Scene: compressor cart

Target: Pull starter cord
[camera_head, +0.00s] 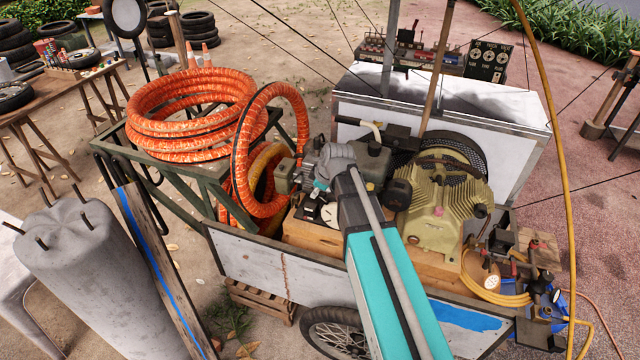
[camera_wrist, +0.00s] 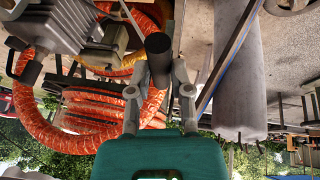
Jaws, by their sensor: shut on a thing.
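In the wrist view my gripper (camera_wrist: 160,80) is shut on a dark cylindrical handle (camera_wrist: 158,45), which sits between its two grey fingers. A thin pale line, seemingly the starter cord (camera_wrist: 132,20), runs from near the handle up past the top edge. A grey finned machine block (camera_wrist: 60,25) is at upper left there, apart from the handle. In the head view my teal arm reaches over the cart (camera_head: 290,268) toward the machinery. The handle and my fingertips cannot be made out there. The yellow-green compressor (camera_head: 450,215) stands right of my arm.
Orange ribbed hose (camera_head: 190,110) lies coiled on a green frame left of the machinery, and a loop hangs close to my gripper. A grey concrete cylinder (camera_head: 75,270) and a blue-striped plank (camera_head: 165,270) stand at front left. A white panel (camera_head: 460,100) is behind.

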